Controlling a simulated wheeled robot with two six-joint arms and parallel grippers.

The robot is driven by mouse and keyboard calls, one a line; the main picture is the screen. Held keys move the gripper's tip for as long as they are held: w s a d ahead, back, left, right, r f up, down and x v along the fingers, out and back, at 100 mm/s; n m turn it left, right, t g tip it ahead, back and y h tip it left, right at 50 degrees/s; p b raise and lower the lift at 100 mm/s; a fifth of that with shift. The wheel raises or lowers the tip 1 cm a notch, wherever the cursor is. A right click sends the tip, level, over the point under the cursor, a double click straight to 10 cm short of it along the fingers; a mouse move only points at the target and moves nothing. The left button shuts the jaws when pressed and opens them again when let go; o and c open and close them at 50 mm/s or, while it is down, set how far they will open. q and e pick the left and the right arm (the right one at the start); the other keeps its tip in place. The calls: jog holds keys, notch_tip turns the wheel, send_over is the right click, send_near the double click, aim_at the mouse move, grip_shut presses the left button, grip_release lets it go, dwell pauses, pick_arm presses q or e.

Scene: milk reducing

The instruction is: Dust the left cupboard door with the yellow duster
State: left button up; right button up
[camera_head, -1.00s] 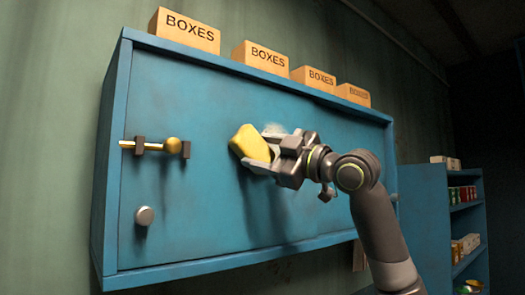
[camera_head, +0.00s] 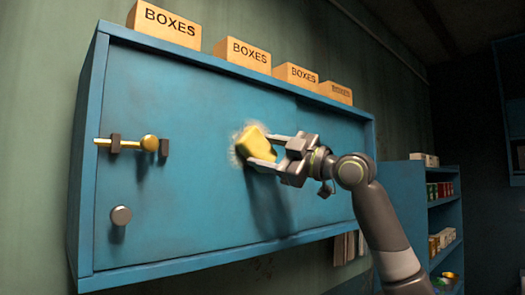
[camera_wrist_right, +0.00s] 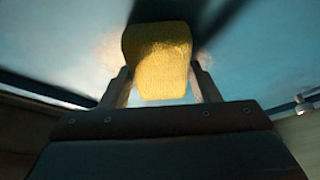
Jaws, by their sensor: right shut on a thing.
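The blue wall cupboard has a left door (camera_head: 200,180) with a brass bolt (camera_head: 130,143) and a round grey knob (camera_head: 121,215). The yellow duster (camera_head: 252,143) is against the cupboard front near its middle, with a pale dusty haze around its edge. My right gripper (camera_head: 268,150) is shut on the duster; in the right wrist view the duster (camera_wrist_right: 160,60) sits between the two fingers with the blue surface close behind it. Whether the duster presses on the door is hard to tell. My left gripper is not in view.
Several cardboard boxes marked BOXES (camera_head: 164,23) stand along the cupboard top. A blue shelf unit (camera_head: 405,195) with small packets stands at the right behind my arm.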

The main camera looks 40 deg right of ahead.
aim_at(246, 141)
jog(key=shift+w+d+r, duration=0.1)
jog(key=shift+w+d, duration=0.05)
jog(key=shift+d, duration=0.9)
jog(key=shift+d+r+p, duration=0.8)
jog(key=shift+d+p, duration=0.45)
jog(key=shift+d, duration=1)
jog(key=shift+a+p, duration=0.4)
jog(key=shift+a, duration=3.1)
jog(key=shift+s+a+p, duration=0.15)
jog(key=shift+a+p, duration=0.2)
jog(key=shift+a, duration=0.8)
jog(key=shift+s+a+p, duration=0.15)
jog(key=shift+a+p, duration=0.2)
jog(key=shift+a, duration=0.8)
jog(key=shift+s+a+f, duration=0.1)
jog(key=shift+a, duration=1)
jog(key=shift+d+r, duration=0.15)
jog(key=shift+r, duration=0.65)
jog(key=shift+w+d+r, duration=0.1)
jog(key=shift+d, duration=1.1)
jog(key=shift+w+d, duration=0.1)
jog(key=shift+d, duration=1.1)
jog(key=d, duration=0.8)
jog(key=shift+w+d, duration=0.35)
jog(key=shift+d, duration=0.05)
